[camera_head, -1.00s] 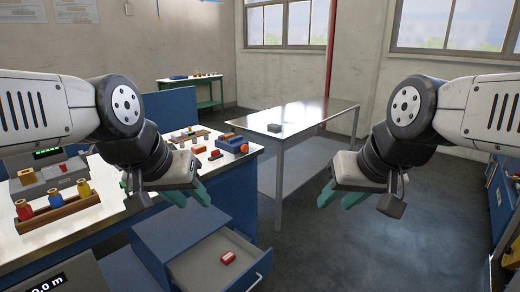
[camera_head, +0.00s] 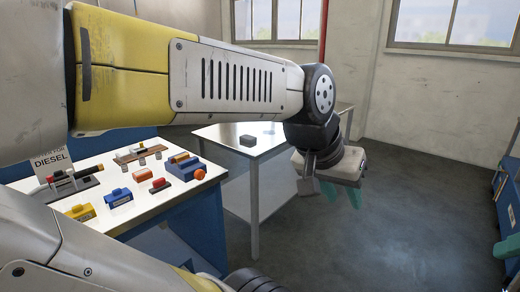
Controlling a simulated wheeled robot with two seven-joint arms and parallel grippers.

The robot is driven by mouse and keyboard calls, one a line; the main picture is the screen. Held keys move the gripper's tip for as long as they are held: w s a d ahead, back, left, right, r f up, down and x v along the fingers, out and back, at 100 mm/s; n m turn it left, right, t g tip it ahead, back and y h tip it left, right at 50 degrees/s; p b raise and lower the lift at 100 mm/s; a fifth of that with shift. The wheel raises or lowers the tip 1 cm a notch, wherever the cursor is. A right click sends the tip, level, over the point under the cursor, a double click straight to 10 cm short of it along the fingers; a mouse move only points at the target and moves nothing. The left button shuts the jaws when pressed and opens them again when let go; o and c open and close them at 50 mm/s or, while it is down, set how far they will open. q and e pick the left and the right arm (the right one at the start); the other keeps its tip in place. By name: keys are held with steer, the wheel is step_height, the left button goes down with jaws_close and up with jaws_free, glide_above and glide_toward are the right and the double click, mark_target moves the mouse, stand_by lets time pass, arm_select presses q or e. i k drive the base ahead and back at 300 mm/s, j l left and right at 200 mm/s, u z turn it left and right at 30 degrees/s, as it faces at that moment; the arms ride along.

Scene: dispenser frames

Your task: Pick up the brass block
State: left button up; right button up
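I cannot make out the brass block with certainty. Small yellow-orange pieces (camera_head: 180,157) show among the parts on the white-topped bench, too small to tell whether one is it. My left gripper (camera_head: 342,192) hangs at the end of the arm that crosses the picture, in front of the steel table's right side. Its green fingers are apart with nothing seen between them. A green fingertip of my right gripper (camera_head: 508,246) shows at the right edge; the rest is out of the picture.
The white-topped bench (camera_head: 105,160) holds blue, yellow and red parts and a diesel sign (camera_head: 52,162). A steel table (camera_head: 222,133) behind it carries a dark grey block (camera_head: 247,140). The floor (camera_head: 385,240) at the right is clear. My arms hide much of the left side.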

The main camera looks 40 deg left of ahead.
mark_target(183, 157)
steer(key=i+u, duration=0.2)
steer(key=i, duration=0.4)
steer(key=i+l+u, duration=0.2)
steer(key=i, duration=0.35)
steer(key=i+j+u, duration=0.15)
steer(key=u, duration=0.35)
steer(key=i+u, duration=0.7)
steer(key=u, duration=0.25)
steer(key=i+l+u, duration=0.25)
steer(key=u, duration=0.25)
steer(key=i+u, duration=0.85)
steer(key=k+l, duration=0.05)
steer(key=k, duration=0.05)
